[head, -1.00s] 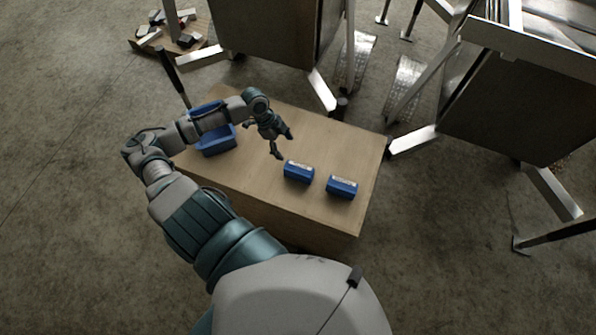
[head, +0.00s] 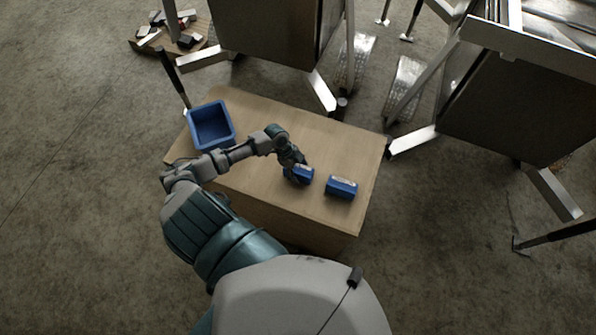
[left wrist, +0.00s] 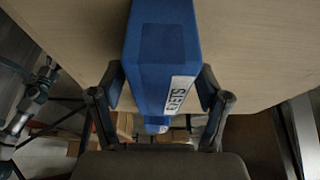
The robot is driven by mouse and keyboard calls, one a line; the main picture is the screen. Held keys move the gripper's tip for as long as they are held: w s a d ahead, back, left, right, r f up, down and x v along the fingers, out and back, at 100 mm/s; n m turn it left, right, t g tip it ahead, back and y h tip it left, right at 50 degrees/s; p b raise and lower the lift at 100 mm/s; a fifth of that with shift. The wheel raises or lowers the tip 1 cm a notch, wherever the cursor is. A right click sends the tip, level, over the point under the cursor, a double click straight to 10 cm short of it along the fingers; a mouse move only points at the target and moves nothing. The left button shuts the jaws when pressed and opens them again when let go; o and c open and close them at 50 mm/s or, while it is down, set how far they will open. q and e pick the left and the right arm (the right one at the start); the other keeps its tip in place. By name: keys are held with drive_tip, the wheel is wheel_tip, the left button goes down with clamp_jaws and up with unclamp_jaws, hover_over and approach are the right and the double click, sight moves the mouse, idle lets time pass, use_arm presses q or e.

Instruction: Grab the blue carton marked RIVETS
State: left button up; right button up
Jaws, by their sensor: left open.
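Two blue cartons with pale labels sit on the wooden table. The left carton (head: 305,175) is partly hidden by my left gripper (head: 295,168), which is down at it. In the left wrist view the same blue carton (left wrist: 163,50) lies between the two open fingers of my left gripper (left wrist: 161,88), one on each side; I cannot tell whether they touch it. Its white label is turned and partly cut off, with letters that fit RIVETS. The right carton (head: 341,187) stands apart, its label too small to read. My right gripper is not in view.
An empty-looking blue bin (head: 211,125) is at the table's back left. The table top (head: 345,148) is clear behind the cartons. Metal trailers (head: 520,105) stand behind and right. A board with loose blocks (head: 170,32) lies on the floor at the upper left.

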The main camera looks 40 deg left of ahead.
use_arm(q)
drive_tip(key=shift+x, duration=0.9)
drive_tip(key=shift+d+r, duration=0.15)
drive_tip(key=shift+f, duration=0.3)
drive_tip(key=shift+c, duration=0.2)
drive_tip(key=c, duration=1.3)
drive_tip(key=shift+c, duration=0.2)
drive_tip(key=shift+r, duration=0.15)
